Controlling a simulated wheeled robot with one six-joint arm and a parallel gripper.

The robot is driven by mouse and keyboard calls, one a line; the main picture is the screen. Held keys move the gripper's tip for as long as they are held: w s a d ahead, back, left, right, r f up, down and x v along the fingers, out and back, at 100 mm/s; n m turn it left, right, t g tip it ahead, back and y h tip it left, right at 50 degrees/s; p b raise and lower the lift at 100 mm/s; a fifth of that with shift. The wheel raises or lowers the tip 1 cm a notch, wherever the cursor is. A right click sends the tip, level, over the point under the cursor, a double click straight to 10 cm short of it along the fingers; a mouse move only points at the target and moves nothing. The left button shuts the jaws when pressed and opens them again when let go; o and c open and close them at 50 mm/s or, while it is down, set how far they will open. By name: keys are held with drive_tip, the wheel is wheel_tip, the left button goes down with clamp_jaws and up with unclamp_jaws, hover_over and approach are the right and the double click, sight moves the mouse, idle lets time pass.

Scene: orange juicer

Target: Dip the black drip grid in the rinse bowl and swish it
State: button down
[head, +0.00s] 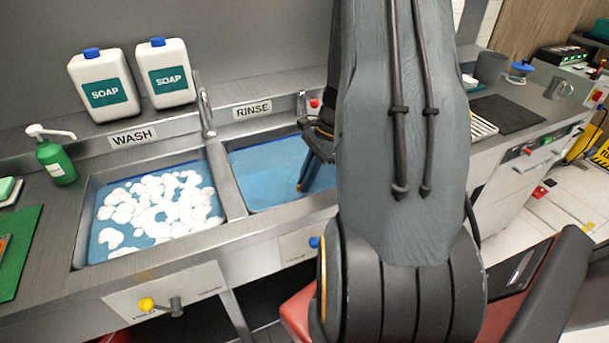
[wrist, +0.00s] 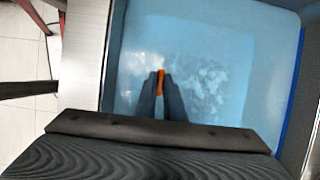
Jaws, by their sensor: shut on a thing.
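The rinse bowl is the blue water-filled basin (head: 262,178) under the RINSE label, and its water fills most of the wrist view (wrist: 215,70). My gripper (head: 301,187) reaches down over its right part in the head view. In the wrist view my gripper (wrist: 160,82) is shut on a small orange piece (wrist: 160,76), with the water behind it. I cannot make out the black drip grid itself, so I cannot tell whether the orange piece belongs to it. Whether the fingertips touch the water is unclear. My arm hides the basin's right side in the head view.
The wash basin (head: 150,210), with white foam, is left of the rinse basin across a metal divider (head: 228,190). A tap (head: 205,112) stands behind the divider. Two soap jugs (head: 104,88) and a green pump bottle (head: 55,160) stand around the wash side. A dark mat (head: 507,114) lies right.

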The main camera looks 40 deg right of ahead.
sight(313, 189)
drive_tip(key=shift+f+b, duration=1.4)
drive_tip(key=shift+f, duration=1.35)
drive_tip(key=shift+s+d, duration=0.25)
drive_tip(key=shift+d, duration=0.8)
drive_tip(key=shift+w+a+p, duration=0.2)
drive_tip(key=shift+w+a, duration=0.1)
drive_tip(key=shift+a, duration=0.8)
drive_tip(key=shift+w+a+p, duration=0.2)
drive_tip(key=shift+w+a, duration=0.05)
drive_tip(key=shift+a, duration=0.8)
drive_tip(key=shift+s+d+p, duration=0.15)
drive_tip(key=shift+s+d, duration=0.05)
drive_tip(key=shift+d, duration=0.55)
drive_tip(key=shift+s+d+p, duration=0.15)
drive_tip(key=shift+d+p, duration=0.05)
drive_tip(key=shift+d, duration=0.5)
drive_tip(key=shift+s+d+p, duration=0.15)
drive_tip(key=shift+s+d, duration=0.05)
drive_tip(key=shift+d, duration=0.55)
wheel_tip(313, 189, up, 16)
drive_tip(key=p, duration=1.1)
drive_tip(key=shift+p, duration=0.3)
